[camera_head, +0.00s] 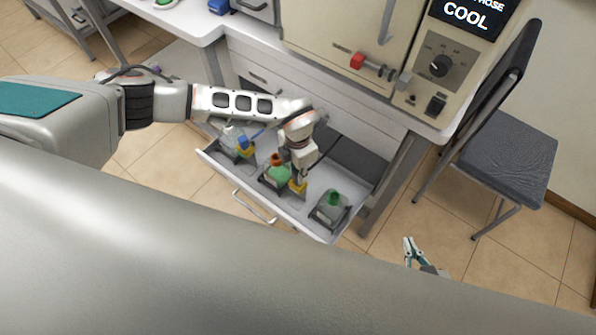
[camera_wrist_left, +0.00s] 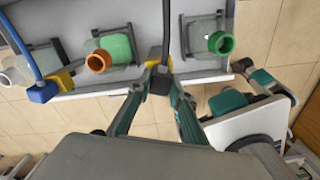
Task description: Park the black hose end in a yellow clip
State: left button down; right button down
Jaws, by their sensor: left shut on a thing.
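My left gripper (camera_head: 301,180) reaches down into the open drawer. In the left wrist view its fingers (camera_wrist_left: 159,88) are shut on the black hose end (camera_wrist_left: 159,84), with the dark hose (camera_wrist_left: 166,28) running up from it. A yellow clip (camera_head: 298,188) on the drawer's front wall is right at the hose end; its yellow also shows in the wrist view (camera_wrist_left: 152,65). I cannot tell whether the hose end is seated in it. Another yellow clip (camera_head: 247,152) is beside the blue hose end (camera_wrist_left: 42,92). My right gripper (camera_head: 412,252) is open and empty, outside the drawer.
The drawer (camera_head: 216,170) holds an orange-necked bottle (camera_head: 277,170) with green contents, a green-necked bottle (camera_head: 332,204) and a clear bottle (camera_head: 233,138). The beige machine (camera_head: 340,35) with a red-handled tap (camera_head: 358,62) stands above. A chair (camera_head: 505,155) is at right.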

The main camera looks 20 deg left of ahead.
pick_arm(q)
jog(key=shift+f+b, duration=0.55)
jog(key=shift+f, duration=0.35)
jog(key=c, duration=1.7)
grip_release()
jog(key=shift+r, duration=0.1)
notch_tip(320, 180, up, 12)
jog(key=shift+f, duration=0.1)
